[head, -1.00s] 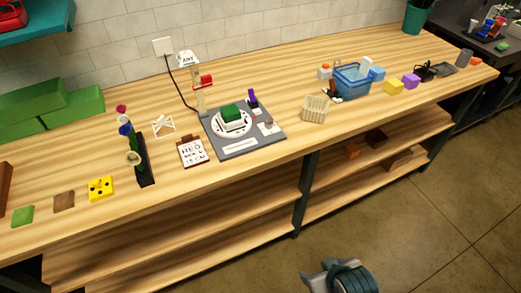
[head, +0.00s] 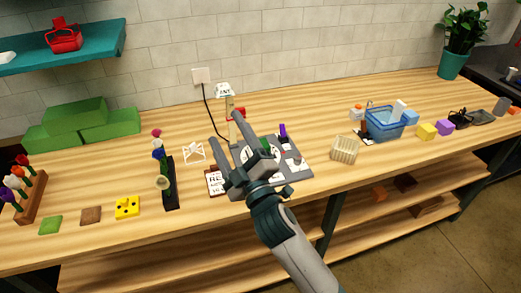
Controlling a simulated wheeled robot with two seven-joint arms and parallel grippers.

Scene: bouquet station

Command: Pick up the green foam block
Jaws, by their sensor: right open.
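A dark green block (head: 267,145) sits on a white round dish on the grey mat (head: 297,174); my right gripper hides much of it. Larger bright green blocks (head: 75,112) are stacked at the back left of the table. My right gripper (head: 226,128) is open and empty, in front of the mat in the head view, its fingers pointing toward the back wall. I cannot tell its height above the dark green block. My left gripper is not in view.
A lamp-like stand (head: 225,92) is behind my right fingers. A black flower holder (head: 170,185) stands left of the mat, a beige basket (head: 345,149) right of it. A blue basket (head: 385,124) is farther right. The table's front left holds flat coloured pieces, including a yellow one (head: 127,207).

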